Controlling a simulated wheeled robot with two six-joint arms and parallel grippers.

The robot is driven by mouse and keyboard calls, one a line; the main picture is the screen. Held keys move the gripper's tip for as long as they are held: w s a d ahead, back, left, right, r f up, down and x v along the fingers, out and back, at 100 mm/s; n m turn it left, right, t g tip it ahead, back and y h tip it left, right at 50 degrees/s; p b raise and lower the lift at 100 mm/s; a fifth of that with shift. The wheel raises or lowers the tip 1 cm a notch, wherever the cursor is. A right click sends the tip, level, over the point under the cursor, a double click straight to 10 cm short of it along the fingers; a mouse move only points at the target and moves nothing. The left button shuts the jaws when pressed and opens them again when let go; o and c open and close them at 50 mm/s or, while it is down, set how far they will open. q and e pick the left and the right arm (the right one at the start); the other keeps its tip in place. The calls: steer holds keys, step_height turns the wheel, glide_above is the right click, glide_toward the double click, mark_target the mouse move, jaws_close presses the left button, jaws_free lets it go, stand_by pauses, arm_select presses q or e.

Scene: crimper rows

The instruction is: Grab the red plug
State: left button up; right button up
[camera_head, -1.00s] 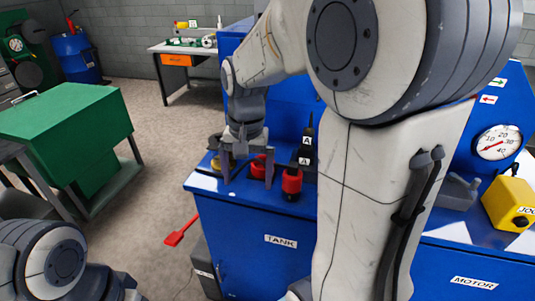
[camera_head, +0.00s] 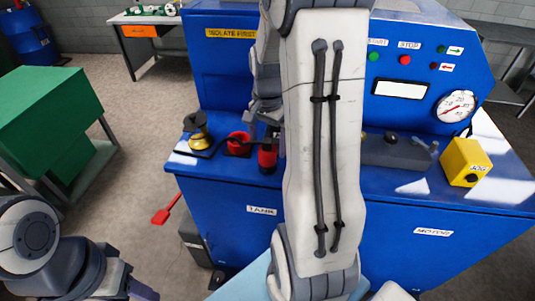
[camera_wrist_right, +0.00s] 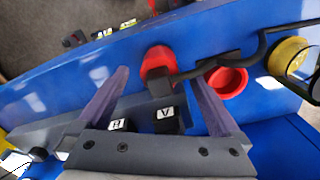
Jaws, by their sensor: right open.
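The red plug (camera_head: 267,158), with a dark top, stands on the blue bench (camera_head: 190,168), beside a red round fitting (camera_head: 238,143). In the right wrist view the red plug (camera_wrist_right: 158,62) shows between the fingertips of my right gripper (camera_wrist_right: 157,73). A black cable runs from near it to the right. The fingers are apart, and I cannot tell how far beyond them the plug is. In the head view my right gripper is largely hidden behind my right arm. My left arm shows at the lower left; its gripper is out of view.
A brass fitting (camera_head: 198,140) sits left of the red parts. Black blocks labelled A (camera_wrist_right: 166,116) and B (camera_wrist_right: 118,125) stand near the gripper. A yellow box (camera_head: 465,162) and a gauge (camera_head: 456,105) are to the right. A red tool (camera_head: 166,209) lies on the floor.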

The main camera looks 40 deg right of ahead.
steer(key=shift+f, duration=1.35)
jaws_close()
steer(key=shift+r, duration=0.1)
